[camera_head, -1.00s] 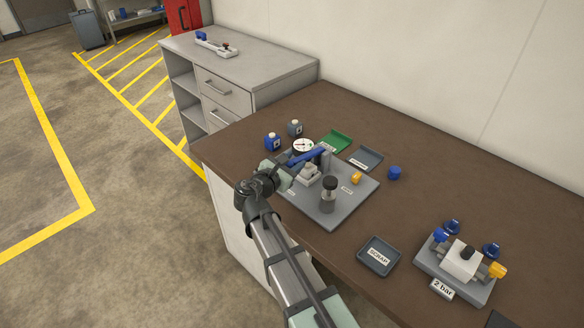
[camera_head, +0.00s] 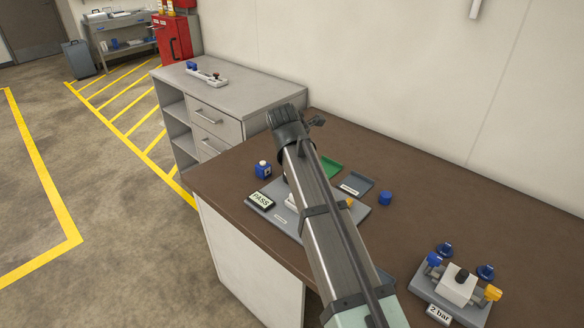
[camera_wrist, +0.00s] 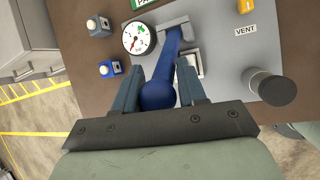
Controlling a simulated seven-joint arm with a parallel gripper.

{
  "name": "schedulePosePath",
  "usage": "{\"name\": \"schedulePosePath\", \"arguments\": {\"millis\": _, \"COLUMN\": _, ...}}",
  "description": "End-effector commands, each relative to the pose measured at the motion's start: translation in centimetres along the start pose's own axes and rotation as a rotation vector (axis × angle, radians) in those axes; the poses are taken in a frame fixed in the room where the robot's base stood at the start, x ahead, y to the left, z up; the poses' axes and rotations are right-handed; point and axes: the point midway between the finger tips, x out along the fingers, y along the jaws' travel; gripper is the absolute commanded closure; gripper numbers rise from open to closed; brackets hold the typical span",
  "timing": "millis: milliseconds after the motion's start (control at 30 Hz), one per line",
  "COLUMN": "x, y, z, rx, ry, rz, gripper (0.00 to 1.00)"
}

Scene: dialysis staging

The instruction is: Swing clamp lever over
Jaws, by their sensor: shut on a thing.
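The blue clamp lever (camera_wrist: 172,50) runs from a grey bracket (camera_wrist: 177,22) toward me in the wrist view and ends in a round blue knob (camera_wrist: 157,96). My gripper (camera_wrist: 160,85) is shut on the lever's knob end, one finger on each side. In the head view my arm covers the lever and my fingers. The grey fixture plate (camera_head: 291,230) shows only in part there. A white dial gauge (camera_wrist: 139,38) stands beside the bracket, left of the lever in the wrist view.
A black-topped cylinder (camera_wrist: 268,86) stands right of my gripper in the wrist view, near a VENT label (camera_wrist: 246,29). Blue (camera_wrist: 110,68) and grey (camera_wrist: 97,25) bottles stand left.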

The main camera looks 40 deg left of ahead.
Motion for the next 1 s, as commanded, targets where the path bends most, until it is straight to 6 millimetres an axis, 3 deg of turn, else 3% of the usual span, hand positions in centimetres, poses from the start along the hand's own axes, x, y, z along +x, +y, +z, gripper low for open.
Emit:
{"name": "schedulePosePath", "arguments": {"millis": 33, "x": -0.1, "y": 1.3, "z": 1.2, "rx": 0.012, "ry": 0.04, "rz": 0.011, "gripper": 1.0}}
{"name": "schedulePosePath", "arguments": {"millis": 400, "x": 0.9, "y": 1.7, "z": 4.9, "rx": 0.069, "ry": 0.331, "rz": -0.047, "gripper": 1.0}}
{"name": "schedulePosePath", "arguments": {"millis": 1000, "x": 2.5, "y": 1.6, "z": 7.5, "rx": 0.066, "ry": 0.322, "rz": -0.051, "gripper": 1.0}}
